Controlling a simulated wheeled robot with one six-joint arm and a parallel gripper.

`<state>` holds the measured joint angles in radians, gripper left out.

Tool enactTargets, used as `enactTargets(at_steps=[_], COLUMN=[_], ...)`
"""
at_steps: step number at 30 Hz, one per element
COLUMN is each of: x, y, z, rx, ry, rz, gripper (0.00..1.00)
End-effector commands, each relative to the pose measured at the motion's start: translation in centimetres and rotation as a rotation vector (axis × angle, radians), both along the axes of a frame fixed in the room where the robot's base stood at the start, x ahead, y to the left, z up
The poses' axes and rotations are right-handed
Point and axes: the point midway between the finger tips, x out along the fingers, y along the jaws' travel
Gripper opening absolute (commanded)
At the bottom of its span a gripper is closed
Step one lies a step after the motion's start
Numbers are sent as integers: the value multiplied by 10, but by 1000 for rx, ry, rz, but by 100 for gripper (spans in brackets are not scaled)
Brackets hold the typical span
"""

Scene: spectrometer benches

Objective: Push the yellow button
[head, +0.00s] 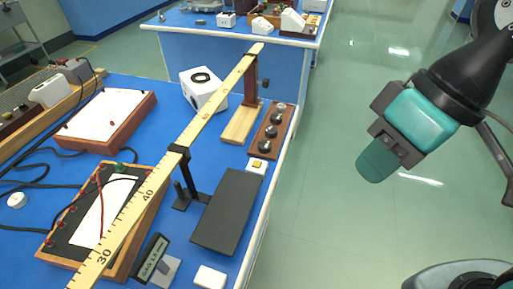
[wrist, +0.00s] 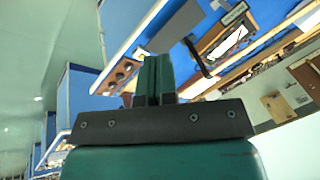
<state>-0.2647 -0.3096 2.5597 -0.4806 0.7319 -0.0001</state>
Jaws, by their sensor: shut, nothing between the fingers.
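The yellow button (head: 257,164) is a small yellow top on a white block. It sits near the right edge of the blue bench, just beyond the flat black panel and in front of the wooden block with black knobs. My gripper (head: 374,165) hangs over the floor to the right of the bench, well apart from the button. Its teal fingers are together and empty. They also show in the wrist view (wrist: 154,80), pointing towards the bench.
A long yellow ruler (head: 150,187) runs above the blue bench (head: 214,133) on stands, left of the button. The black panel (head: 229,211) and the knob block (head: 267,131) lie close to the button. The floor (head: 335,215) right of the bench is clear.

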Motion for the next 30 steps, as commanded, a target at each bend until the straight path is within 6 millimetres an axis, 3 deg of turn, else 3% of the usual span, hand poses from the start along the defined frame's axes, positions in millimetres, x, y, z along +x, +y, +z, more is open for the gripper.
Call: enactTargets(at_steps=[9,13,19,24,30], x=[1,18,95,161,203], y=[1,11,57,99,126], z=[0,1,-16,-57,-107], rx=[2,29,169,350,546], ry=[1,27,166,355,561], rz=[-6,-117,-645,-1188,-1625], gripper=[0,0,0,0,0])
